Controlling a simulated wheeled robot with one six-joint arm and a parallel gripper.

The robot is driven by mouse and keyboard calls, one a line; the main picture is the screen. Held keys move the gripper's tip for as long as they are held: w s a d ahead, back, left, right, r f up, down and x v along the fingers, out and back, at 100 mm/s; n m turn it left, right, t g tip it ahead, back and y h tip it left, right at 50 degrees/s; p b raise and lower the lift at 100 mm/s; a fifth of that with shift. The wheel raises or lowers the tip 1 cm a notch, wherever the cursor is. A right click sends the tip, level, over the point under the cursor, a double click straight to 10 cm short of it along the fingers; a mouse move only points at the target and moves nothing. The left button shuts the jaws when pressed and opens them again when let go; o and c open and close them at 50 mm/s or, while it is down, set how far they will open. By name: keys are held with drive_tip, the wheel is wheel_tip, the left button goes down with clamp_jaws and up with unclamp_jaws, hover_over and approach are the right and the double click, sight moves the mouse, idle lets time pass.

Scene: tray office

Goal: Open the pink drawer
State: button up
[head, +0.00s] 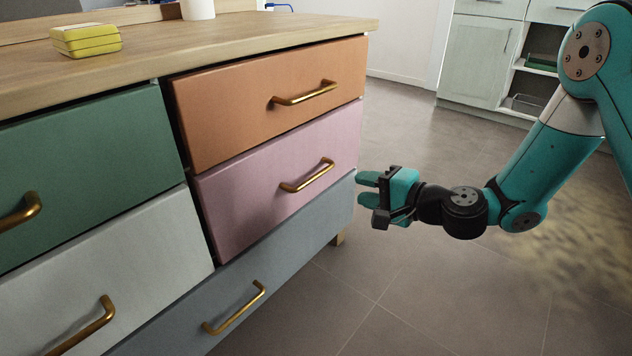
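The pink drawer (255,196) is in the right column of a wooden dresser, between an orange drawer above and a grey-blue one below. It looks shut, with its front about level with the drawers around it. Its brass bar handle (309,176) is in plain view, with nothing touching it. My gripper (366,189) is to the right of the handle, near the dresser's right edge, with its fingers pointing left. The two teal fingers are apart with a gap between them, and nothing is seen between them.
The orange drawer (240,115) and grey-blue drawer (180,318) have brass handles that stick out. A yellow box (86,40) lies on the dresser top (200,48). Open tiled floor (420,300) lies in front. A pale cabinet (478,60) stands at the back right.

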sight(318, 176)
drive_tip(key=shift+b+x, duration=1.7)
drive_tip(key=shift+x, duration=4.9)
clamp_jaws()
